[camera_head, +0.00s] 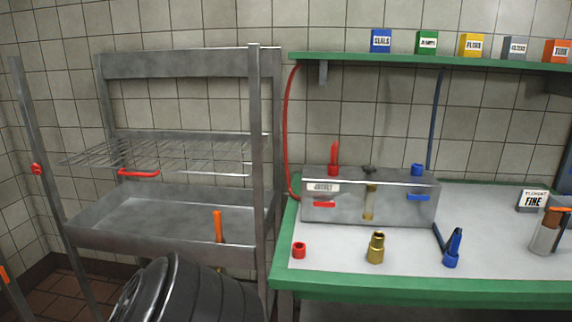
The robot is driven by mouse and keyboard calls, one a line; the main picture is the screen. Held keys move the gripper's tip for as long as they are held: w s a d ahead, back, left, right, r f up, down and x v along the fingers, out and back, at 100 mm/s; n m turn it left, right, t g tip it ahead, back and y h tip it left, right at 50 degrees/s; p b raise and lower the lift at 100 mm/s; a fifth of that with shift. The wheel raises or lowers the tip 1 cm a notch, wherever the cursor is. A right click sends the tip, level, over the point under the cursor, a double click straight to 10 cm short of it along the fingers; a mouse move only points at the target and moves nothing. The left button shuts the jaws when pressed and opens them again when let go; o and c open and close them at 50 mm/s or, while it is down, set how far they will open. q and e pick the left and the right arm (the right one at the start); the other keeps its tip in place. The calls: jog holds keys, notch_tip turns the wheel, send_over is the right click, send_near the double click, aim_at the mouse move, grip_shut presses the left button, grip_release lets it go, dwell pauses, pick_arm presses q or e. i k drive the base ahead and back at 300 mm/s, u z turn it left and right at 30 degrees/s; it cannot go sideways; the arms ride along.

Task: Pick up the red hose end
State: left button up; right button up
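A thin red hose (286,130) hangs from the left end of the green shelf and curves down to the left side of the grey metal box (370,208) on the bench. Its lower end is near the box's left edge, and I cannot tell whether it is joined there. A short red fitting (299,250) stands on the bench's front left corner. An upright red piece (333,160) sits on top of the box. I cannot tell which red piece is the hose end. Neither of my grippers is in view.
A brass fitting (376,248) and a blue fitting (452,248) stand on the green-edged bench (430,288). A metal rack (255,170) and a dark ribbed rounded object (185,290) are left of the bench.

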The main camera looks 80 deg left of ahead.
aim_at(334, 159)
jog(key=k, duration=0.45)
jog(key=u, duration=2.35)
jog(key=i, duration=0.2)
jog(key=u, duration=0.1)
